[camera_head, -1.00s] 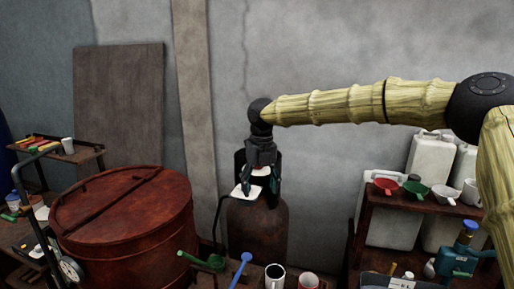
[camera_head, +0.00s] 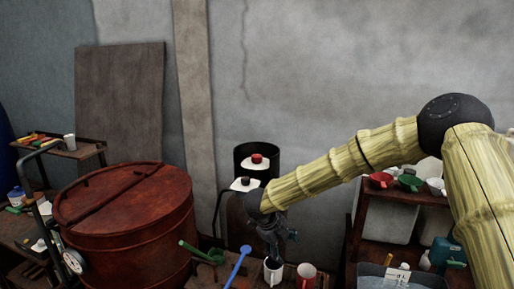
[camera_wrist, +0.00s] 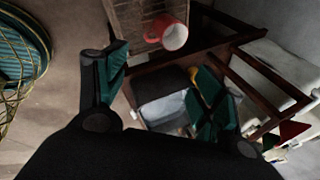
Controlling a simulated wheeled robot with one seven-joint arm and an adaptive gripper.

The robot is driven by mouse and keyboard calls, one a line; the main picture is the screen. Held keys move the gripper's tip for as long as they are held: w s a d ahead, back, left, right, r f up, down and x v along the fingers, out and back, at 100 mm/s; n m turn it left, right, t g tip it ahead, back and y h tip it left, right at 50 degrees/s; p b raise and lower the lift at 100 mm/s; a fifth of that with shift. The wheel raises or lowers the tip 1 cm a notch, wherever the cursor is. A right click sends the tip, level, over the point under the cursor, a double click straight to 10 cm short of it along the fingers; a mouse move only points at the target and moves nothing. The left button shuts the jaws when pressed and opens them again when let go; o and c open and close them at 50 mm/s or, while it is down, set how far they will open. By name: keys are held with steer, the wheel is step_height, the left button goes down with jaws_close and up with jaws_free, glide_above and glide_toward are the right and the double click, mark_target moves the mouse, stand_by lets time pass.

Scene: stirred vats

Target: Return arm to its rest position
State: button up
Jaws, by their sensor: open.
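My arm of bamboo-like links reaches in from the right in the head view. My gripper (camera_head: 276,250) hangs at its end, pointing down, low over the front bench. A white mug with dark contents (camera_head: 273,270) stands just below or behind it; I cannot tell if they touch. A red mug (camera_head: 306,275) stands to its right. In the wrist view, the gripper's two green fingers (camera_wrist: 158,88) are spread wide with nothing held between them. The red mug (camera_wrist: 172,33) shows beyond them.
A rusty red lidded vat (camera_head: 125,220) stands at left. A dark cylinder (camera_head: 257,160) with a red-knobbed top is behind the arm. A green ladle (camera_head: 205,253) and a blue one (camera_head: 238,262) lie near the mugs. A shelf with funnels (camera_head: 381,180) is at right.

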steer(key=s+d+f+n+t+b, duration=0.1)
steer(key=s+d+f+n, duration=0.3)
steer(key=f, duration=0.5)
steer(key=s+d+f+n+t+b, duration=0.1)
steer(key=s+f+n, duration=0.4)
steer(key=s+f, duration=0.3)
steer(key=s+d+f+n+t+b, duration=0.1)
steer(key=s+d+f+n, duration=0.3)
steer(key=f, duration=0.6)
steer(key=s+d+f+n+g+y, duration=0.1)
steer(key=s+f+n+g, duration=0.1)
steer(key=s, duration=0.9)
steer(key=s+d+f+n+g+y+b, duration=0.1)
steer(key=s+d+f+n+y, duration=0.1)
steer(key=s+f+n, duration=0.2)
steer(key=s+d+f+n+g+y+b, duration=0.1)
steer(key=s+n, duration=0.6)
steer(key=s, duration=1.2)
steer(key=shift+d+f+g, duration=0.5)
steer(key=shift+f+g, duration=0.3)
steer(key=shift+f, duration=0.1)
